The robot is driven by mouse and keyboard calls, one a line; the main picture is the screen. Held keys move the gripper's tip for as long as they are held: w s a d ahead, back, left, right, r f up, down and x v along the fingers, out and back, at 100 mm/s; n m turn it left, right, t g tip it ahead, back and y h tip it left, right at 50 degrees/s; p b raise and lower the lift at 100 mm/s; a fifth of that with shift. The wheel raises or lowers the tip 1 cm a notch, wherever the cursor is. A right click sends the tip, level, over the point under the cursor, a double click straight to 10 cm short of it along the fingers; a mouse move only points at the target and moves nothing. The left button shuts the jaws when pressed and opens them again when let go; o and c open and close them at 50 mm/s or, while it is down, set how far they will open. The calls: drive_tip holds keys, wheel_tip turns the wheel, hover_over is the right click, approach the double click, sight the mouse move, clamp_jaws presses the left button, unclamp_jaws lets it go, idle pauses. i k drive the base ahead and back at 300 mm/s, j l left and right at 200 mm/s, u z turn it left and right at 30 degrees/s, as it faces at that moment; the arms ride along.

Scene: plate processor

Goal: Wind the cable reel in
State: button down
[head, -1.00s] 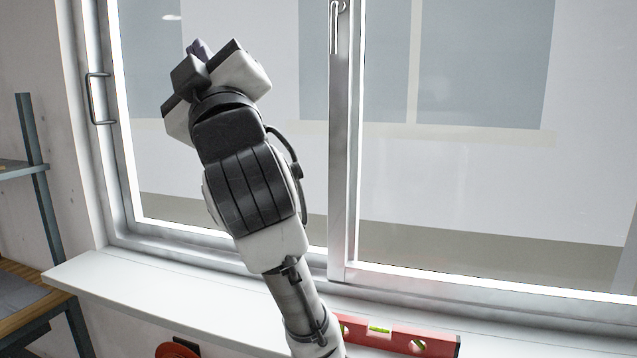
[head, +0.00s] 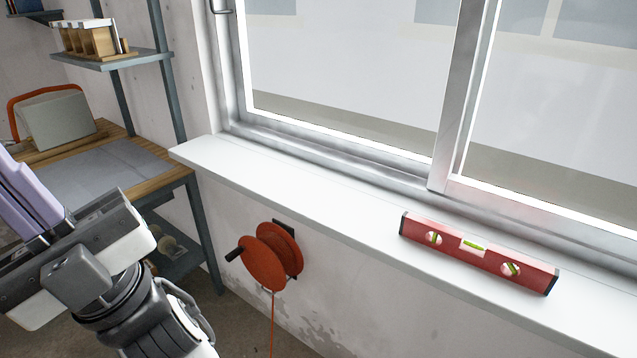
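The orange cable reel (head: 264,268) is fixed to the wall below the white window sill. A black crank handle (head: 234,254) sticks out from its left side. An orange cable (head: 272,325) hangs from the reel down toward the floor. My gripper (head: 28,195) is at the left edge, left of the reel and apart from it. Its pale purple fingers point up and left. The fingertips are partly cut off by the frame, and I cannot tell whether they are apart.
A red spirit level (head: 478,252) lies on the sill (head: 310,202) at the right. A wooden-topped workbench (head: 150,153) with a shelf (head: 118,60) above stands at the left, behind my arm. The wall right of the reel is clear.

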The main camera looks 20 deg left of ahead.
sight(272, 256)
drive_tip(key=k, duration=0.45)
drive_tip(key=k+j+u, duration=0.15)
drive_tip(key=k, duration=0.3)
drive_tip(key=k+j, duration=0.1)
drive_tip(key=k, duration=0.4)
drive_tip(key=k+j+u, duration=0.1)
drive_tip(key=k, duration=0.35)
drive_tip(key=k+j+u, duration=0.1)
drive_tip(key=k, duration=0.35)
drive_tip(key=k+j, duration=0.3)
drive_tip(key=k, duration=0.15)
drive_tip(key=i+j, duration=0.2)
drive_tip(key=i, duration=0.3)
drive_tip(key=i+j, duration=0.2)
drive_tip(key=i, duration=0.35)
drive_tip(key=i+j+z, duration=0.1)
drive_tip(key=i+j, duration=0.15)
drive_tip(key=i, duration=0.25)
drive_tip(key=i+j, duration=0.25)
drive_tip(key=i, duration=0.3)
drive_tip(key=i+j, duration=0.25)
drive_tip(key=i, duration=0.25)
drive_tip(key=l+z, duration=0.05)
